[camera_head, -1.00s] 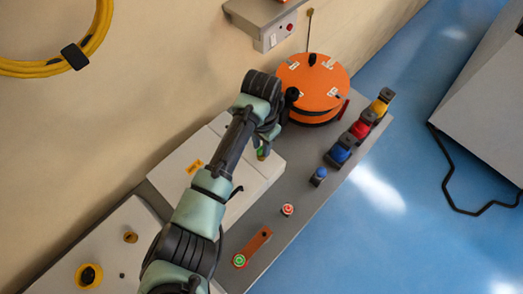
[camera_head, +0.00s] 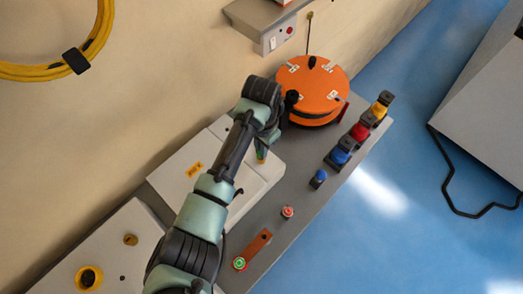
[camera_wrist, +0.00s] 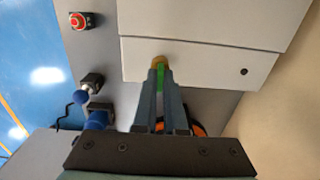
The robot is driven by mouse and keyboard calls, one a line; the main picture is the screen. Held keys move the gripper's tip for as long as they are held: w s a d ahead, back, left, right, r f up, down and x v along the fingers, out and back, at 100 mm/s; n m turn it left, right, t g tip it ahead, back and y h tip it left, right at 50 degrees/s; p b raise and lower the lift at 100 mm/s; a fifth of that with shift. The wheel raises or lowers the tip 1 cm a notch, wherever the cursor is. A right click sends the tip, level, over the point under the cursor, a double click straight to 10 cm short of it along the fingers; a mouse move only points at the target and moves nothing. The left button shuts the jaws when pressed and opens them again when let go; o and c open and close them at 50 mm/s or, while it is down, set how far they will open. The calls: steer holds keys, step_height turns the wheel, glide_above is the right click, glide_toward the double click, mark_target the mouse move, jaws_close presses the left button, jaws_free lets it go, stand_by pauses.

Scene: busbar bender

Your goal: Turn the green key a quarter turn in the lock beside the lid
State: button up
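The brass lock (camera_wrist: 160,61) shows at the edge of a white panel in the wrist view, just past my fingertips. The green key (camera_wrist: 159,82) is a thin green strip between the two fingers of my gripper (camera_wrist: 160,73), which are closed on it. The key's tip and its angle in the lock are hidden by the fingers. In the head view my gripper (camera_head: 262,150) points down over the white housing's right end, and the brass lock (camera_head: 261,161) shows just below it. The white lid (camera_head: 192,184) with an orange label lies to the left.
An orange drum (camera_head: 318,88) stands close behind my wrist. Blue, red and yellow-topped fittings (camera_head: 359,132) line the bench's right edge. A red button (camera_head: 287,212) and a copper bar (camera_head: 257,243) with a green ring sit on the grey top nearer the front.

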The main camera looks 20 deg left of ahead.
jaws_close()
steer(key=m+p, duration=0.1)
steer(key=m, duration=0.4)
steer(key=shift+m, duration=0.4)
steer(key=m, duration=0.4)
steer(key=shift+p, duration=0.35)
steer(key=shift+m, duration=0.9)
